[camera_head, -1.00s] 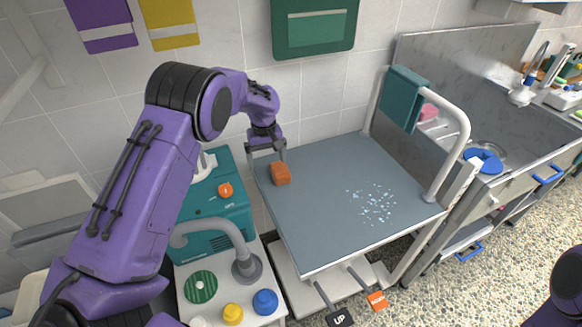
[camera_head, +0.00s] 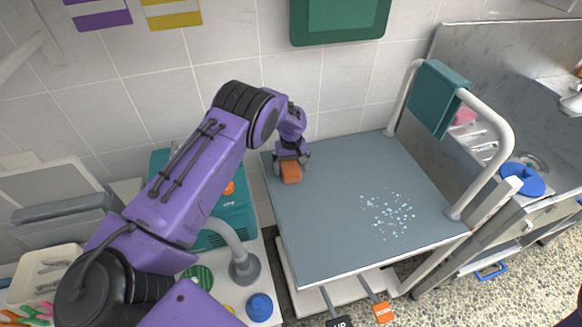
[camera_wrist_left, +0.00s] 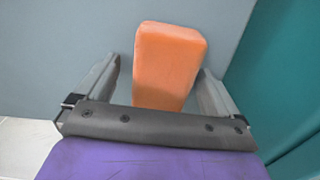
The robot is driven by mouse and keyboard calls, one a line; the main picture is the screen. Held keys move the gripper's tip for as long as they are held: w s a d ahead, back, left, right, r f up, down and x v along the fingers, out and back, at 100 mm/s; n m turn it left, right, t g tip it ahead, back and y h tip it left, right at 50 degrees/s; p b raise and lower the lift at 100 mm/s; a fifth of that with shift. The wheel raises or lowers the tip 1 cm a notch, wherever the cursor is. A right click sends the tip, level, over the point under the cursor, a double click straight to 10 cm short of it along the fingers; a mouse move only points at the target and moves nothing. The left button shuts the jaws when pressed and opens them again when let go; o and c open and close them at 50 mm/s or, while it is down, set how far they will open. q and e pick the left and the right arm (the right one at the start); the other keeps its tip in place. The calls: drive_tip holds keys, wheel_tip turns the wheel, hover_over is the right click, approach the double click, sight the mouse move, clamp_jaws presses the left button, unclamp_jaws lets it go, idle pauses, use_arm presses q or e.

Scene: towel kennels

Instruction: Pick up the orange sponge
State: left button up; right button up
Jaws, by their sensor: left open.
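The orange sponge (camera_head: 291,172) is a small block on the far left part of the grey table top (camera_head: 330,225). My left gripper (camera_head: 291,165) is right at the sponge, with its fingers on either side of it. In the left wrist view the sponge (camera_wrist_left: 168,62) stands between the two open fingers of the left gripper (camera_wrist_left: 157,85). A gap shows at the left finger; the right finger is close to the sponge, and I cannot tell whether it touches. My right gripper is not in view.
Water drops (camera_head: 388,215) lie on the table top's right half. A white rail (camera_head: 490,125) with a teal towel (camera_head: 438,97) borders its right side. A teal machine (camera_head: 235,205) stands left of the table. A tiled wall rises behind.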

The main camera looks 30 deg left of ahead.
sight(291, 167)
use_arm(q)
drive_tip(key=shift+s+f, duration=0.1)
drive_tip(key=shift+f, duration=0.1)
drive_tip(key=shift+s+r, duration=0.15)
drive_tip(key=shift+s, duration=0.05)
drive_tip(key=c, duration=1)
drive_tip(key=shift+w, duration=0.1)
drive_tip(key=shift+r, duration=0.3)
drive_tip(key=r, duration=0.3)
drive_tip(key=shift+d+b, duration=0.2)
drive_tip(key=shift+b, duration=0.2)
drive_tip(key=s+d+r, duration=0.2)
drive_tip(key=d+r, duration=0.1)
drive_tip(key=s+d+r+b, duration=0.1)
drive_tip(key=s+d+r, duration=0.2)
drive_tip(key=d, duration=0.1)
drive_tip(key=s+d+r+b, duration=0.1)
drive_tip(key=s+d+r, duration=0.2)
drive_tip(key=d, duration=0.1)
drive_tip(key=shift+r, duration=0.15)
